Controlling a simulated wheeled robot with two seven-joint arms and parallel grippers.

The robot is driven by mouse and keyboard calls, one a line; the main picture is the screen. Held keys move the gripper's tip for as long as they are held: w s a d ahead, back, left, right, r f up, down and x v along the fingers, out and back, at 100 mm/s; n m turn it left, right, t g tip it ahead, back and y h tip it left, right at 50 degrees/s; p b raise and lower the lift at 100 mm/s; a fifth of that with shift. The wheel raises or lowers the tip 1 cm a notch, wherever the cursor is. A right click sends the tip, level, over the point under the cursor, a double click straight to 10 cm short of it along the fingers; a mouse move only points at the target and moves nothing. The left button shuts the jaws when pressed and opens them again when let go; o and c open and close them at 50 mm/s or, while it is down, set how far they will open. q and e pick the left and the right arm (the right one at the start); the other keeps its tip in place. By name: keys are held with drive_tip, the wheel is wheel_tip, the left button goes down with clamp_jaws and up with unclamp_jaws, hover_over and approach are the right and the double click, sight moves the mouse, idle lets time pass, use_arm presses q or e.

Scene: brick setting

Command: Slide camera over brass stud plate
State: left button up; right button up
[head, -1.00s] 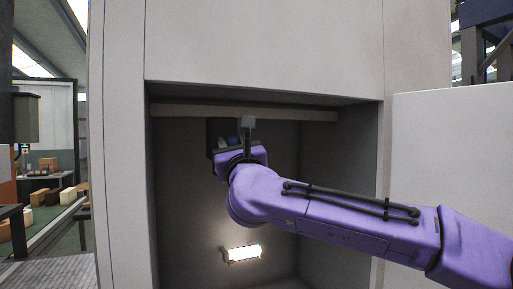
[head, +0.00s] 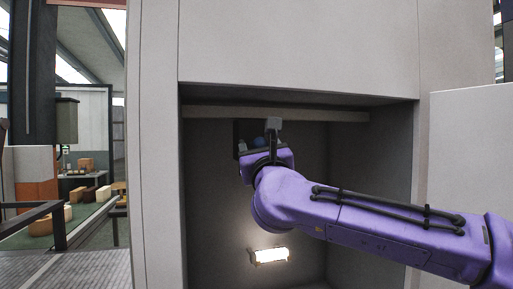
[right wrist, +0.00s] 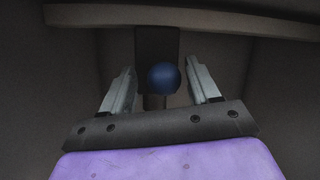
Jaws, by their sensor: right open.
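A dark blue ball (right wrist: 164,78), which may be the camera, shows between my right gripper's fingers in the right wrist view, and in the head view (head: 259,141). A dark upright plate (right wrist: 157,42) stands behind it, and its edge shows in the head view (head: 240,132). I cannot make out brass studs on it. My right gripper (right wrist: 160,72) is open, one finger on each side of the ball, with visible gaps. It reaches into the recess at its upper left (head: 257,141). Whether the ball touches the plate is unclear. My left gripper is not in view.
A pale ledge (head: 290,114) runs across the top of the recess, just above my gripper. A lit lamp (head: 269,255) is low on its back wall. A pale open door panel (head: 475,170) stands at right. A table with several bricks (head: 85,194) is far left.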

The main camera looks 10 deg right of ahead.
drive_tip(key=b+v, duration=0.4)
drive_tip(key=v, duration=0.5)
drive_tip(key=shift+s+a, duration=0.2)
drive_tip(key=shift+s, duration=0.15)
drive_tip(key=shift+f, duration=0.15)
